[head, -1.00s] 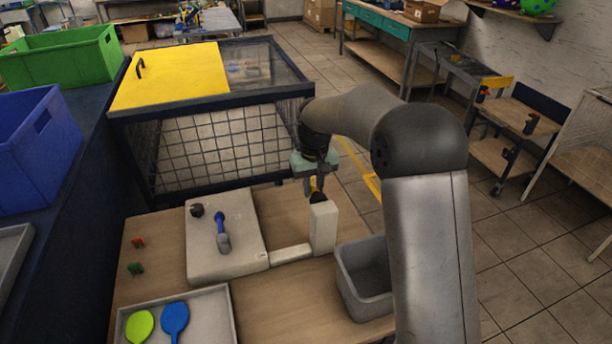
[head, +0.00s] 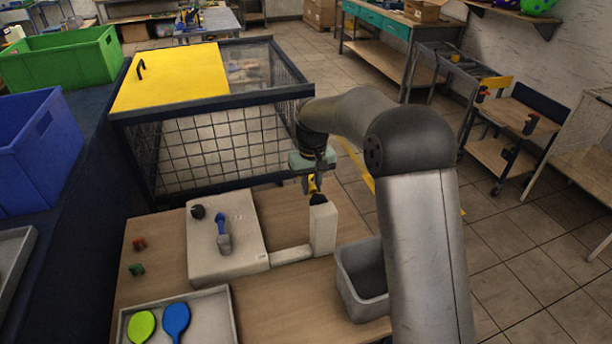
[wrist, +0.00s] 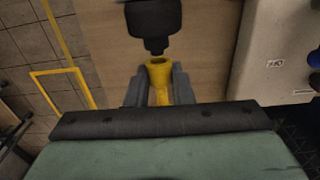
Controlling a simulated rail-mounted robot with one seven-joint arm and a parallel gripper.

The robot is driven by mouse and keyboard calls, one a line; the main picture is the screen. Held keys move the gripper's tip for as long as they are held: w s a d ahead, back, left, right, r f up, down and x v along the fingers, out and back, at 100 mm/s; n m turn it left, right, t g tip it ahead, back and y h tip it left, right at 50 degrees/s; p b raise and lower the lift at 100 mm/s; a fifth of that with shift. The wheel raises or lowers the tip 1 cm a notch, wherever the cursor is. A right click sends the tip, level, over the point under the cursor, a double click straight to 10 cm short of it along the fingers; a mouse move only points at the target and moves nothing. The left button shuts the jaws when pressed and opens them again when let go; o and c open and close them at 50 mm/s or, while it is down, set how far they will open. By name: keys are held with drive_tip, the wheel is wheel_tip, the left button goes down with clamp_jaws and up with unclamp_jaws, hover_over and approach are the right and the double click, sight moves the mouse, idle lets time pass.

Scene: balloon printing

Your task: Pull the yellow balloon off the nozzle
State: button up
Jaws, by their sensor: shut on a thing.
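My gripper (head: 312,184) is shut on the yellow balloon (wrist: 159,76). In the wrist view the balloon's neck is between the two grey fingers, with its open mouth facing the black nozzle (wrist: 152,20). The mouth is right at the nozzle's narrow tip; I cannot tell whether they still touch. In the head view a small yellow part of the balloon (head: 312,186) shows just above the dark nozzle (head: 318,199), which tops the pale upright post (head: 323,228). The rest of the balloon is hidden by the gripper.
A grey open bin (head: 361,284) stands right of the post. A pale machine block (head: 238,255) with a blue-handled lever is to the left. A mesh cage with a yellow lid (head: 175,77) stands behind.

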wheel_tip(320, 180, up, 17)
drive_tip(key=p, duration=0.7)
idle(0.5)
